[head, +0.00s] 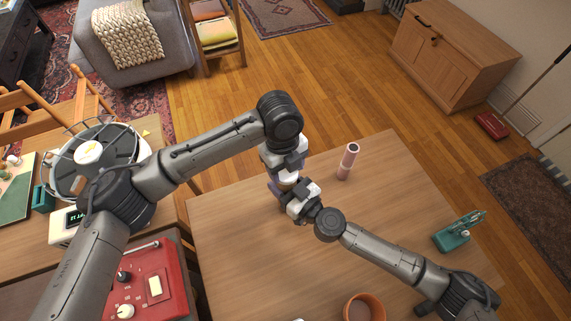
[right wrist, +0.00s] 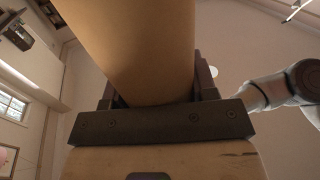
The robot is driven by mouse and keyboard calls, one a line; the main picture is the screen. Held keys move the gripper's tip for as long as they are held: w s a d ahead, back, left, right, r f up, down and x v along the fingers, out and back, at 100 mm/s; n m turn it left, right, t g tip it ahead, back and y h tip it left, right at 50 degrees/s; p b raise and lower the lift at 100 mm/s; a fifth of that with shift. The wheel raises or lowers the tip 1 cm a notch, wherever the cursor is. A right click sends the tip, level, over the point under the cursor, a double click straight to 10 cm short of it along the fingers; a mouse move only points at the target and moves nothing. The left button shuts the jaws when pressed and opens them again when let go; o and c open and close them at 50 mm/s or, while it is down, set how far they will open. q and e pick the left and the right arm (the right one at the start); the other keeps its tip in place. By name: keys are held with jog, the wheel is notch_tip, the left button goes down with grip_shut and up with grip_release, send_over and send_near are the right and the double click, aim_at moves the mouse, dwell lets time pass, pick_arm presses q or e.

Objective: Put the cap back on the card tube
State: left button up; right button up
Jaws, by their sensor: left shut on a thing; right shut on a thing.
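The card tube (right wrist: 130,45) is a tan cylinder that fills the right wrist view between the fingers of my right gripper (right wrist: 155,85). My right gripper, also in the head view (head: 291,198), is shut on the tube above the table. My left gripper (head: 286,178) is just above it, pointing down and shut on a small pale piece that looks like the cap. The two grippers are very close together and hide most of the tube and cap in the head view. I cannot tell whether cap and tube touch.
A pink cylinder (head: 348,160) stands on the wooden table (head: 240,245), right of the grippers. A teal device (head: 459,232) is at the table's right and a terracotta pot (head: 363,308) at the front. A red machine (head: 146,284) stands at left. The middle table is clear.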

pick_arm(q)
jog(key=shift+f, duration=0.3)
jog(key=o, duration=1)
jog(key=r, duration=0.8)
jog(key=w+a+r, duration=0.1)
jog(key=r, duration=0.3)
jog(key=shift+w, duration=0.1)
pick_arm(e)
jog(key=o, duration=1.4)
jog(key=shift+c, duration=0.2)
pick_arm(q)
notch_tip(320, 180, up, 2)
jog(key=shift+p, duration=1.05)
pick_arm(e)
jog(key=v, duration=1.3)
jog(key=shift+s+d, duration=0.25)
jog(key=shift+s, duration=0.1)
